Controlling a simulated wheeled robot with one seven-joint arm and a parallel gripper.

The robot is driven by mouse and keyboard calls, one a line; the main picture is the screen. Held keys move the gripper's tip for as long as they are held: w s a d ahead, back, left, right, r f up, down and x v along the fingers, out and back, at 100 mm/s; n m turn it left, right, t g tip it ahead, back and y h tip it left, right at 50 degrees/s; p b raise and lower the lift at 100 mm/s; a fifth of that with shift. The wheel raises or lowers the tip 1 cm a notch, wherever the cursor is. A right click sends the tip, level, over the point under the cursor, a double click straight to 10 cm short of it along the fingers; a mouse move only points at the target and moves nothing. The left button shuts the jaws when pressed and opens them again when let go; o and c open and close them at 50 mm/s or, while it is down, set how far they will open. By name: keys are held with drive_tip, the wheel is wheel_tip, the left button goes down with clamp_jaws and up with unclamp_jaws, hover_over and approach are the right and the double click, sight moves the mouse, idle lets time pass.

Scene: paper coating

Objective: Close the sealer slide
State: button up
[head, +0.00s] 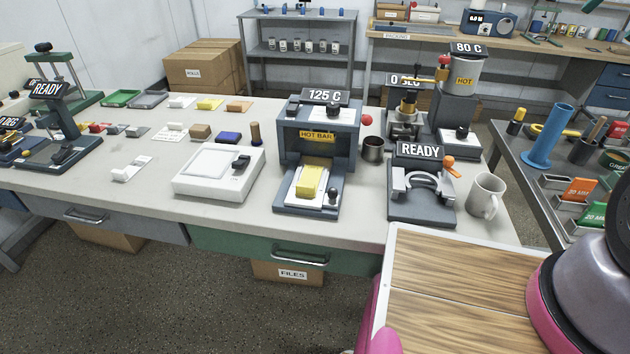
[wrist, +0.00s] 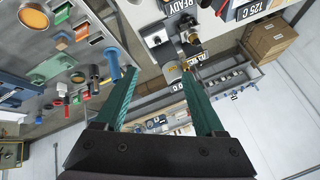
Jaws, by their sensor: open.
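The sealer (head: 318,130) is a grey machine on the bench in the head view, with a "125 C" display and a yellow "HOT BAR" label. Its slide (head: 296,208) sticks out at the front, pulled out from under the hot bar. A yellow block (head: 310,182) lies on a white sheet on the slide. A dark knob (head: 333,196) stands at the slide's right side. My gripper (wrist: 159,74) shows in the wrist view with two green fingers apart and nothing between them. It is away from the slide and outside the head view. The wrist view shows the 125 C display (wrist: 262,8) at its top edge.
Left of the sealer stands a white device (head: 220,178). A wood-topped surface (head: 450,290) fills the lower right. Bench space just left of the slide is narrow.

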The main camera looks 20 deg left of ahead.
drive_tip(key=shift+w+a+f+n+g, duration=0.1)
drive_tip(key=shift+a+f+n+g, duration=0.1)
drive_tip(key=shift+a+n+g, duration=0.1)
drive_tip(key=c, duration=0.5)
drive_tip(key=shift+w+a+f+n+g, duration=0.3)
drive_tip(key=shift+a+f+n, duration=0.1)
drive_tip(key=shift+f+n, duration=0.1)
clamp_jaws()
drive_tip(key=a+f+n+g+h, duration=0.3)
drive_tip(key=a+f+n+h, duration=0.5)
drive_tip(key=a+f+n, duration=1.2)
drive_tip(key=s+a+f+n+t, duration=0.7)
drive_tip(key=s+a+f+n, duration=0.2)
drive_tip(key=a, duration=0.3)
drive_tip(key=n+t+y, duration=0.5)
drive_tip(key=n, duration=0.4)
approach(331, 197)
drive_tip(key=x, duration=0.6)
drive_tip(key=shift+w, duration=0.25)
